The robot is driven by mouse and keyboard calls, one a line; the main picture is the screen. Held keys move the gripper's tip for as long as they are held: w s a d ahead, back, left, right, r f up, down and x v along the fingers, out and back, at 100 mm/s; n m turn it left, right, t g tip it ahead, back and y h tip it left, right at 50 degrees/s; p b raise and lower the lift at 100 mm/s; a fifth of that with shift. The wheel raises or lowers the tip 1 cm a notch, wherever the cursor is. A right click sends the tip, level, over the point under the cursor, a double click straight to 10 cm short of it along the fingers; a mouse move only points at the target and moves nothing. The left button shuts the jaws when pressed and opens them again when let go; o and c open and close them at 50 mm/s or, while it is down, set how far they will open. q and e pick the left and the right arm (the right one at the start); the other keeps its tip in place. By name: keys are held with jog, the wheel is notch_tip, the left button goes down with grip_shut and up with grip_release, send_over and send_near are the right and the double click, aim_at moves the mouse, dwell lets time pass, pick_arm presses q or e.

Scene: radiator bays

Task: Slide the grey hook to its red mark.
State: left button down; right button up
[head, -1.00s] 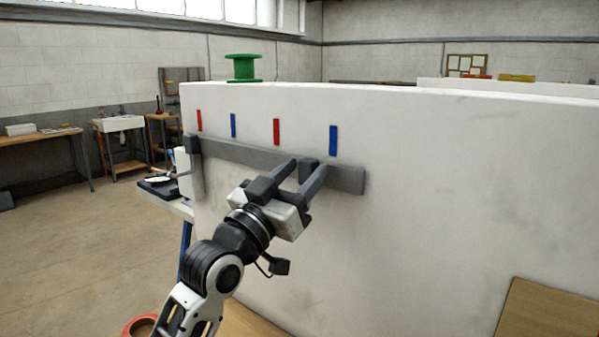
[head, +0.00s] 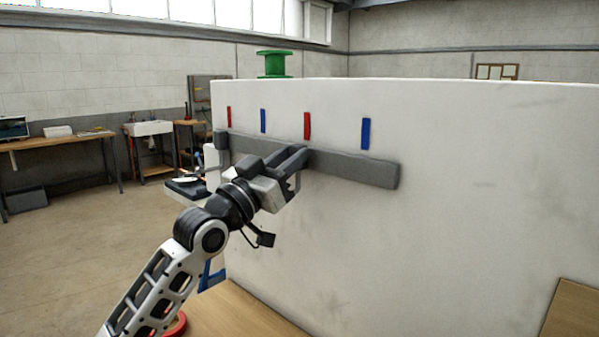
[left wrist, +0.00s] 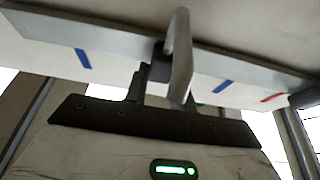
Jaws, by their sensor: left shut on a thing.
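My left gripper (head: 292,157) is shut on the hook, around the middle of the rail. In the head view it is slightly left of and below the nearer red mark (head: 307,126). Another red mark (head: 229,116) is above the rail's left end. My right gripper is not in view.
Blue marks (head: 263,120) (head: 366,133) alternate with the red ones. A dark grey block (head: 221,142) is at the rail's left end. A green spool (head: 274,64) stands on top of the panel. The panel below the rail is bare.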

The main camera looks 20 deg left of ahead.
pick_arm(q)
jog(key=shift+w+a, duration=0.1)
jog(key=shift+a, duration=0.1)
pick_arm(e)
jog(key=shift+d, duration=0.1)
pick_arm(q)
jog(key=c, duration=1.2)
grip_release()
jog(key=shift+o, duration=0.2)
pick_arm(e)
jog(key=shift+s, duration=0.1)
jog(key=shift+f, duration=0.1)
pick_arm(q)
jog(key=b+v, duration=0.4)
jog(key=v, duration=1.2)
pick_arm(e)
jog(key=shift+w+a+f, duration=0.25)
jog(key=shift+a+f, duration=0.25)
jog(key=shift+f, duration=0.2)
pick_arm(q)
jog(key=shift+d, duration=0.1)
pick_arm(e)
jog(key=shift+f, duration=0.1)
